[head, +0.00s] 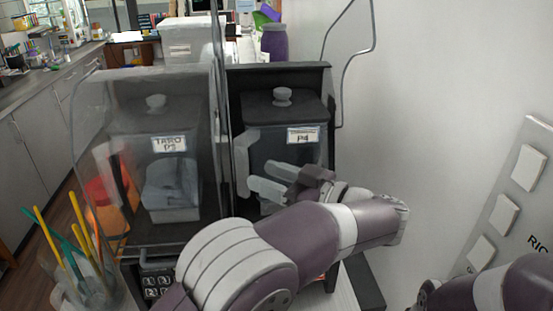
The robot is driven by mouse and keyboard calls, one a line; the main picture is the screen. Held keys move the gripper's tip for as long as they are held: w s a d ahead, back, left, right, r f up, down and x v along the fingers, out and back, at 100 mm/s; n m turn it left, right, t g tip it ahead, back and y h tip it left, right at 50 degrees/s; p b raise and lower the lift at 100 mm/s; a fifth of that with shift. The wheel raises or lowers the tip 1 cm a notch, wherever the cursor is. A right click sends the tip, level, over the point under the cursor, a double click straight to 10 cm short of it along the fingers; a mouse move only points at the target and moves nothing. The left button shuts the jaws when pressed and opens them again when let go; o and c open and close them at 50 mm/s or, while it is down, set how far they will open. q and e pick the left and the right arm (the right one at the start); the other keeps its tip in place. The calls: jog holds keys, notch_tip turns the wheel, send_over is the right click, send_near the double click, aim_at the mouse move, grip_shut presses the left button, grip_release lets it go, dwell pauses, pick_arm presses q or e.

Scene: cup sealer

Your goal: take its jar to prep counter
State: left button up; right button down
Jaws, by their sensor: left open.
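Two dark lidded jars stand side by side in a dark dispenser. The left jar (155,122) has a label reading "TARO P5" and shows through a clear panel. The right jar (283,106) has a round grey knob and a white label (303,135) whose first line I cannot read; it seems to end in "P4". My left gripper (262,180) is open, in front of the right jar's lower front and partly covering it. Whether it touches the jar I cannot tell. My right arm shows only at the bottom right corner; its gripper is out of view.
A clear panel (95,120) stands at the left. A cup with yellow and green sticks (85,275) is at the lower left. A white wall and a button panel (515,190) bound the right. A purple container (274,42) stands behind the dispenser.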

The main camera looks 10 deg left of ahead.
aim_at(247, 166)
pick_arm(q)
jog(key=x, duration=0.1)
jog(key=p+x, duration=0.1)
jog(key=x, duration=0.1)
jog(key=p+x, duration=0.1)
jog(key=shift+w+a+r, duration=0.1)
jog(key=shift+a+r, duration=0.05)
jog(key=shift+r, duration=0.15)
jog(key=shift+w+a+f, duration=0.15)
jog(key=shift+a+f, duration=0.05)
jog(key=shift+a, duration=0.2)
jog(key=shift+d, duration=0.1)
grip_shut()
jog(key=shift+r, duration=0.15)
dwell(0.4)
